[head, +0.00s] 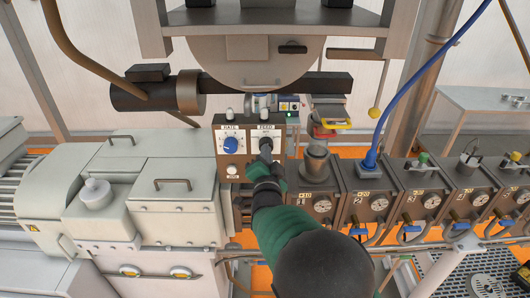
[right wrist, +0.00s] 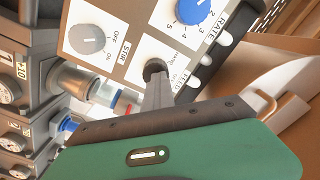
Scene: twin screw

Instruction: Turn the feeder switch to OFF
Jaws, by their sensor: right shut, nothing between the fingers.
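The control panel (head: 222,128) stands upright at the centre of the head view, with RATE and FEED labels. The feeder switch (right wrist: 154,69) is a small dark round knob on a white plate in the right wrist view. Its lettering is partly covered and its setting cannot be read. My right gripper (head: 265,146) is shut, with nothing between its fingers. Its fingertips (right wrist: 156,84) are right at the feeder switch, seemingly touching it, and hide part of it. My left gripper is not in view.
A blue RATE knob (right wrist: 194,10) and a grey STIR switch (right wrist: 87,39) with OFF and ON marks are close to my right fingertips. Several gauge units (head: 363,200) stand right of the panel. Pale machine housings (head: 172,205) fill the left.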

